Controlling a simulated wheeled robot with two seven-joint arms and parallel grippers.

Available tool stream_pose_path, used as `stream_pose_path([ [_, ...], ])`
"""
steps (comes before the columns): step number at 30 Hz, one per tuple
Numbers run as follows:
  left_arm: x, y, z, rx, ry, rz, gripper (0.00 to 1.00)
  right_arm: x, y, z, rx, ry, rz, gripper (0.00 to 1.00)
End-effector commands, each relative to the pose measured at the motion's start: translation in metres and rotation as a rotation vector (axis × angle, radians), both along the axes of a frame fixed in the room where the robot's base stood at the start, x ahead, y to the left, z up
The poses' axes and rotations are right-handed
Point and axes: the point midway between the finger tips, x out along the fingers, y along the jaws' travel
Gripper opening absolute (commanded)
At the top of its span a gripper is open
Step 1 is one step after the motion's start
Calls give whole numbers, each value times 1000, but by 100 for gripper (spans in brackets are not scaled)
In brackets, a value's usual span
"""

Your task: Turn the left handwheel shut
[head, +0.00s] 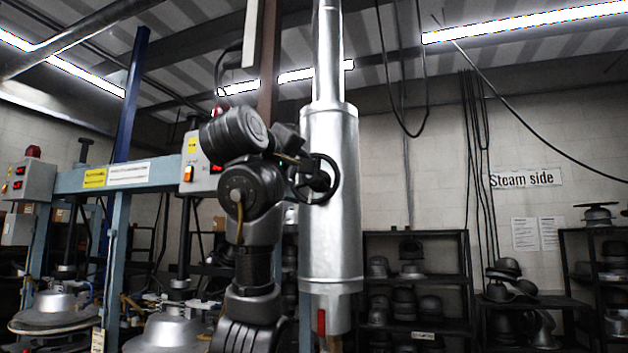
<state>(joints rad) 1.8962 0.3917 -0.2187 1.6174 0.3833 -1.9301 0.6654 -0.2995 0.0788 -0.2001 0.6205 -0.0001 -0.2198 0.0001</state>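A dark handwheel (335,180) stands upright in front of a silver vertical cylinder (331,240), left of its middle line. It is the only handwheel I can make out. My arm, which I take to be the left one, rises from the bottom of the head view, left of centre, and bends right towards the wheel. My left gripper (289,152) is at the wheel's upper left side, partly hidden by my own wrist. I cannot tell whether it touches the rim or how far its fingers are apart. My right gripper is not in view.
A blue-grey press frame (120,176) with control boxes stands at left, with metal hat forms (168,331) below. A small red handle (321,322) hangs under the cylinder. Shelves (415,238) of hat blocks and a "Steam side" sign (526,178) are behind at right. Cables hang from the ceiling.

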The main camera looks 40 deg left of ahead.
Motion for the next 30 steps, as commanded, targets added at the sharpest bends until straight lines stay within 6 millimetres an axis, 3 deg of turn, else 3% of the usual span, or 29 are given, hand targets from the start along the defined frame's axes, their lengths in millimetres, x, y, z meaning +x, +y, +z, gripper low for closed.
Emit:
stream_pose_path([
  [5, 10, 2, 2, 1, 5, -1, 46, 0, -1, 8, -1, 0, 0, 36],
  [21, 94, 29, 2, 1, 3, 0, 46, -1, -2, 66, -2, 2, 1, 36],
  [30, 105, 32, -1, 2, 2, 1, 46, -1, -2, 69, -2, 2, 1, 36],
])
